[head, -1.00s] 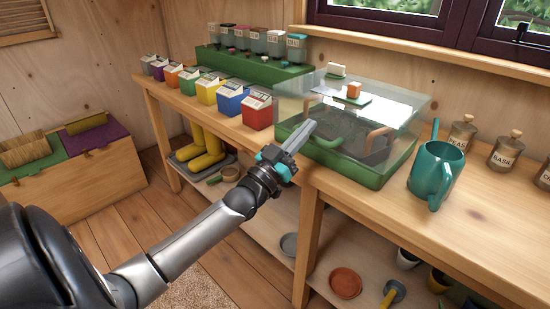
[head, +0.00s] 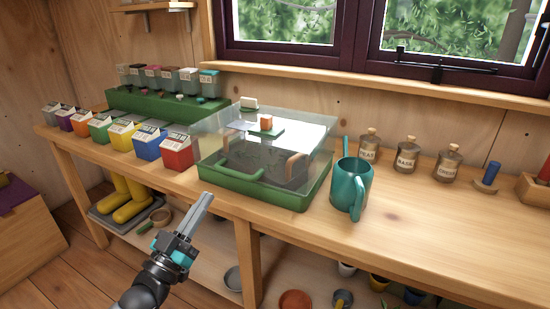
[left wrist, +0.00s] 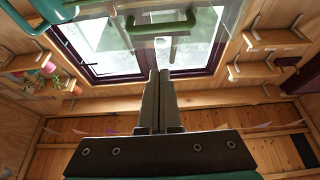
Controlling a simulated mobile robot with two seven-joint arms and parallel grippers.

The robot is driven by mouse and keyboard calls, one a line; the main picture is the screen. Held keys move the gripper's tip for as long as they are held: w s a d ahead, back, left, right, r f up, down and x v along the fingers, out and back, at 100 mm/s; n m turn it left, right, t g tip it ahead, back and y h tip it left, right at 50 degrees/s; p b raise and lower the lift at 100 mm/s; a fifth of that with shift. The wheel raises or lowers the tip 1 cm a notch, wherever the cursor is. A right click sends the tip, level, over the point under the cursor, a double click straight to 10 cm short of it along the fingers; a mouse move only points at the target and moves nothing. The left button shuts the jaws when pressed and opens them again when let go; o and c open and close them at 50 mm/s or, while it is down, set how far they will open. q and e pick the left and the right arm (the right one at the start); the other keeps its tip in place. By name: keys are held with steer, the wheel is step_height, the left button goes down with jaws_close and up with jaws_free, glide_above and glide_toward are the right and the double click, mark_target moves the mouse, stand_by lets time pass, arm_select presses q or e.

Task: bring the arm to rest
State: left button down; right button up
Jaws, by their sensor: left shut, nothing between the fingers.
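My left gripper (head: 200,212) is in front of the workbench, below and to the left of the green tray with the clear cover (head: 262,190). Its fingers are together and empty, pointing up in the head view. In the left wrist view the closed fingers (left wrist: 158,100) point up toward the window, with nothing between them. The gripper appears apart from the bench edge. My right gripper is not in view.
The wooden bench (head: 420,225) carries colored cartons, including a red one (head: 178,150), a teal watering can (head: 352,188) and corked jars (head: 407,155). Yellow boots (head: 132,200) and a terracotta saucer (head: 295,300) are below. The bench's front right is bare.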

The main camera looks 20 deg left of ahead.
arm_select(q)
steer(key=s+f+g+y, duration=0.1)
steer(key=s+f+g, duration=0.15)
steer(key=f, duration=0.85)
steer(key=s+f+g+y, duration=0.15)
steer(key=f+g, duration=0.25)
steer(key=f, duration=0.7)
steer(key=s+f+g, duration=0.3)
steer(key=f+g, duration=0.1)
steer(key=f, duration=0.7)
steer(key=s+d+f+g, duration=0.5)
steer(key=s+f, duration=0.5)
steer(key=s, duration=0.2)
steer(key=s+d+f+m+g, duration=0.1)
steer(key=s+d+f+g, duration=0.3)
steer(key=s+f, duration=0.6)
steer(key=s+g, duration=0.1)
steer(key=s, duration=0.2)
steer(key=shift+s+d+f, duration=0.2)
steer(key=shift+d+f, duration=0.1)
steer(key=shift+d, duration=0.05)
